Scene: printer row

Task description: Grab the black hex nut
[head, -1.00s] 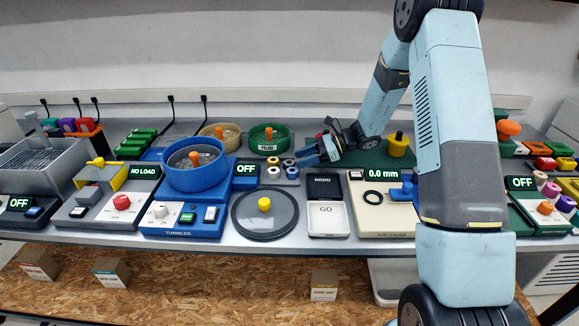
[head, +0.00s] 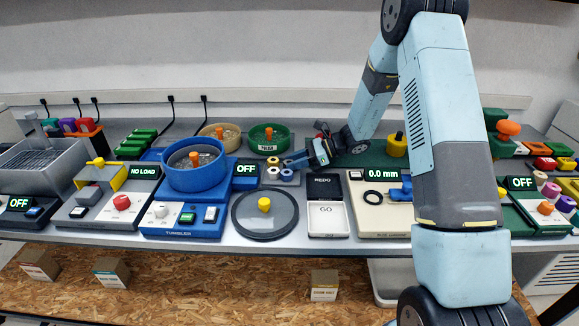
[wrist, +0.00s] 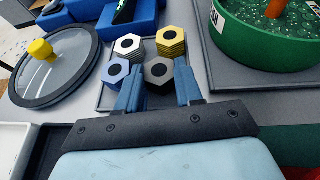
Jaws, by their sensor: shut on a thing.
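The black hex nut (wrist: 158,73), dark grey with a round hole, is at the near right of a small group of nuts on a grey tray (wrist: 103,98) in the wrist view. My gripper (wrist: 159,70) is shut on it, with one blue finger on each side. Beside it are a blue-grey nut (wrist: 115,72), a white nut (wrist: 128,44) and a yellow stack of nuts (wrist: 171,40). In the head view my gripper (head: 290,162) is at the nut tray, and its fingers largely cover the black nut. I cannot tell whether it is clear of the tray.
A green POLISH bowl (wrist: 222,40) stands close on the right in the wrist view. A round lid with a yellow knob (head: 264,205), the blue tumbler (head: 193,177), the black REDO tray (head: 324,178) and white GO tray (head: 328,222) are nearby.

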